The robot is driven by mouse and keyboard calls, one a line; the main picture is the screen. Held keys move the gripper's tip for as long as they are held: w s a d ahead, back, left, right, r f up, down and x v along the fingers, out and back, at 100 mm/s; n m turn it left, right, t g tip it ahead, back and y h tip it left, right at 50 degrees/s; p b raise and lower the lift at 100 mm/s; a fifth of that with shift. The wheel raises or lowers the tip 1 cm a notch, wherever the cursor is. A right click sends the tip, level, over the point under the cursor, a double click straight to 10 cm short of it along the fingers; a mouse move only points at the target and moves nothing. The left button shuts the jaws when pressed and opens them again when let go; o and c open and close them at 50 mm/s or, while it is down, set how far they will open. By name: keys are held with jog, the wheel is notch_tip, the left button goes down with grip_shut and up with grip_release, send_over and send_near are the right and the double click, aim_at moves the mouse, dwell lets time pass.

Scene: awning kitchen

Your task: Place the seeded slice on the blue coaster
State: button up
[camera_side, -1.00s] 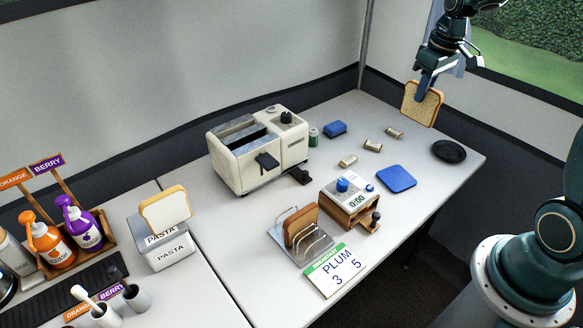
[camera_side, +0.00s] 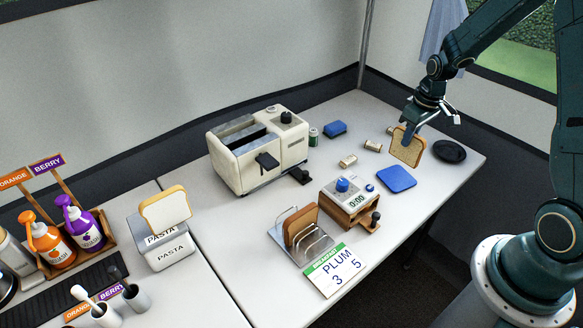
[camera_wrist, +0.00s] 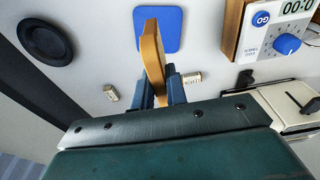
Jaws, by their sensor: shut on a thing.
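My gripper (camera_side: 413,124) is shut on a slice of bread (camera_side: 408,147), which looks speckled on its face and has a brown crust. The slice hangs upright a little above the table, just behind and right of the blue coaster (camera_side: 397,180). In the wrist view the slice (camera_wrist: 152,62) shows edge-on between the fingers (camera_wrist: 160,88), and it overlaps part of the blue coaster (camera_wrist: 172,22). The coaster lies flat and bare. I cannot tell the exact gap between slice and table.
A black round plate (camera_side: 449,151) lies right of the slice. Another slice (camera_side: 165,208) sits on the pasta box.

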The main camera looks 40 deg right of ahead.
aim_at(402, 160)
jog(key=shift+f, duration=1.35)
jog(key=shift+f, duration=0.1)
jog(key=shift+f, duration=1.8)
jog(key=shift+f, duration=0.15)
jog(key=o, duration=0.8)
jog(key=r, duration=0.4)
jog(key=s+r, duration=0.1)
jog(key=r, duration=0.7)
jog(key=shift+s, duration=0.2)
jog(key=shift+r, duration=0.15)
